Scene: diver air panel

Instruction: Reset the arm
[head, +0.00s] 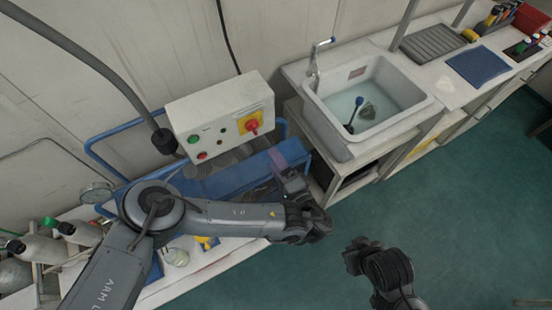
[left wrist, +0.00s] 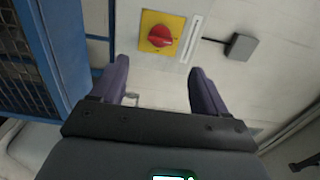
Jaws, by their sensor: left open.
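My left gripper (head: 278,160) is in front of and below the right end of a white control box (head: 215,107). In the left wrist view my left gripper (left wrist: 160,85) is open, with its two purple fingers apart and nothing between them. A red rotary switch (left wrist: 161,37) on a yellow plate shows beyond the fingertips, apart from them. The same red switch (head: 251,125) is on the box's right side in the head view. My right arm's dark wrist (head: 383,270) is at the lower right, over the floor; its fingers cannot be made out.
A blue-framed unit (head: 225,178) stands below the box, close to my left gripper; its blue frame (left wrist: 65,45) is at the left in the wrist view. A sink (head: 368,100) is at the right. Gas cylinders (head: 45,248) lie at the lower left. The green floor (head: 450,200) is clear.

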